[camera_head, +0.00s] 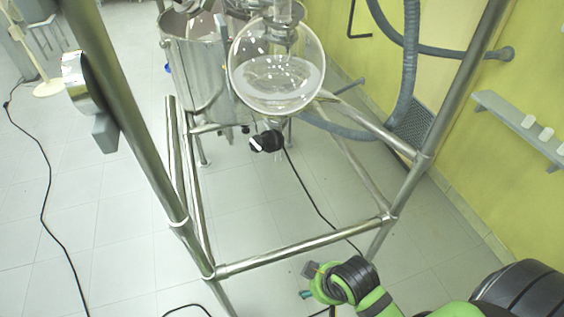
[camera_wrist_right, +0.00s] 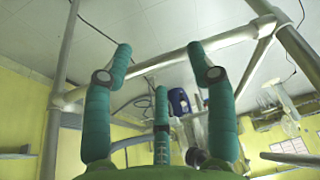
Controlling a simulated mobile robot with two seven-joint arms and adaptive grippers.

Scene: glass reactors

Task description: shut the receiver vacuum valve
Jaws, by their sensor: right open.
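A round glass receiver flask (camera_head: 277,75) hangs within a steel tube frame in the head view, partly filled with clear liquid. A black valve with a white-marked knob (camera_head: 267,142) sits just under it. I cannot tell whether this is the vacuum valve, nor its setting. My right gripper (camera_head: 308,281) is low at the right, in front of the frame's lower front bar and well apart from the valve. In the right wrist view my right gripper (camera_wrist_right: 160,62) has its teal fingers spread and empty. My left gripper is not in view.
A steel vessel (camera_head: 195,70) is behind left. A grey hose (camera_head: 408,70) hangs at right near a wall shelf (camera_head: 520,130). Black cables lie on the floor.

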